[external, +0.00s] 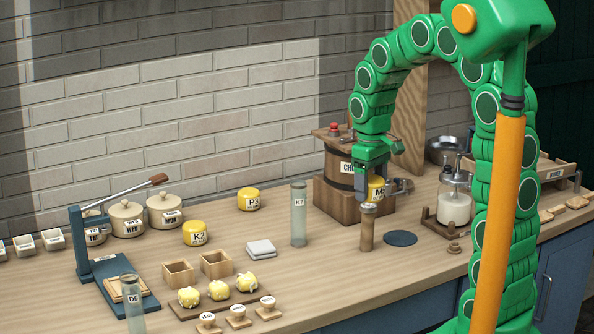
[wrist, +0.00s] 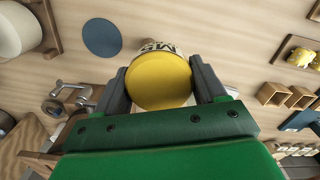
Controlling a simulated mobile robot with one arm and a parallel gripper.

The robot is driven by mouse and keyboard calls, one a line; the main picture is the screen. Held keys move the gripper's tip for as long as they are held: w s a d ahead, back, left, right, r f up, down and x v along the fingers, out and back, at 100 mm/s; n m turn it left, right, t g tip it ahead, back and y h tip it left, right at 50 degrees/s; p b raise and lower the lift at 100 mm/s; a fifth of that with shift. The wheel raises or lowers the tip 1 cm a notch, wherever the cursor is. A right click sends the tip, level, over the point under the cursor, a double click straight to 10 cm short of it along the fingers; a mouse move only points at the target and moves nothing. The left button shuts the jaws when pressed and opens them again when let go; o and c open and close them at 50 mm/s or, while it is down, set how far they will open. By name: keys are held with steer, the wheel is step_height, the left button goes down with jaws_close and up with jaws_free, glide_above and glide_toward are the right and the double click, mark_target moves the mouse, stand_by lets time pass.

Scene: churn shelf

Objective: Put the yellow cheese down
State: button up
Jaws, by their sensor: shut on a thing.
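A yellow cheese (external: 376,190) with a white label starting with M is between the fingers of my gripper (external: 372,184). It also shows in the wrist view (wrist: 158,82), with a finger on each side and its label at the far edge. It is held above the table, beside the churn. A second yellow cheese (external: 248,199), marked P3, and a third (external: 195,233), marked K2, stand on the table to the left.
The wooden churn (external: 331,190) with a metal crank (external: 402,187) is close to my gripper. A flat dark blue disc (external: 400,238) lies right of the brown tube. A clear tube marked K7 (external: 298,215) stands left. Bare table lies between it and the churn.

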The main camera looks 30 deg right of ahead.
steer(key=w+a+n, duration=0.1)
steer(key=w+a, duration=0.3)
steer(key=a, duration=0.7)
steer(key=w+a+n, duration=0.1)
steer(key=w+a, duration=0.4)
steer(key=a, duration=0.7)
steer(key=w+a+n, duration=0.1)
steer(key=w+a, duration=0.3)
steer(key=a, duration=0.7)
steer(key=m+g, duration=0.1)
steer(key=m, duration=0.4)
glide_above(243, 231)
step_height(243, 231, down, 7)
steer(key=shift+w+f, duration=0.15)
steer(key=shift+f, duration=2.1)
steer(key=shift+w+f, duration=0.1)
steer(key=shift+f, duration=2.15)
steer(key=shift+f, duration=0.1)
steer(key=o, duration=1.2)
steer(key=shift+c, duration=0.2)
